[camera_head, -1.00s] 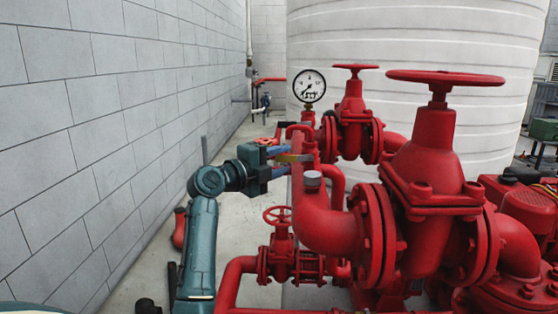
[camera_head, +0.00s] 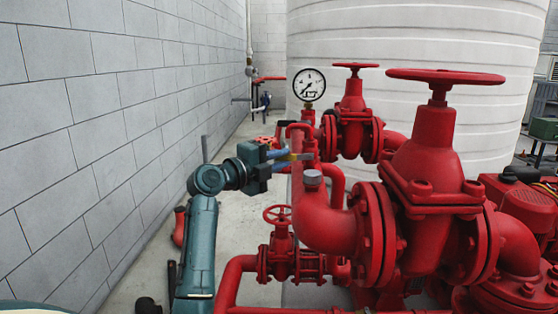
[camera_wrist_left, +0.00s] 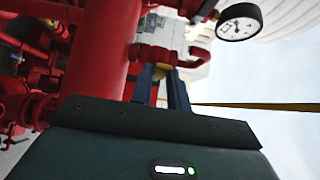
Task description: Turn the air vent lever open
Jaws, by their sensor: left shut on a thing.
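In the left wrist view the two fingers (camera_wrist_left: 163,90) point toward the red pipe fitting. The fingers partly hide the grip. My right gripper is not in view.
A pressure gauge (camera_head: 309,85) stands just above the lever. Red pipes and a large red valve (camera_head: 433,150) crowd the right side. A small red handwheel valve (camera_head: 279,217) is below my gripper. A grey block wall (camera_head: 90,130) bounds the left.

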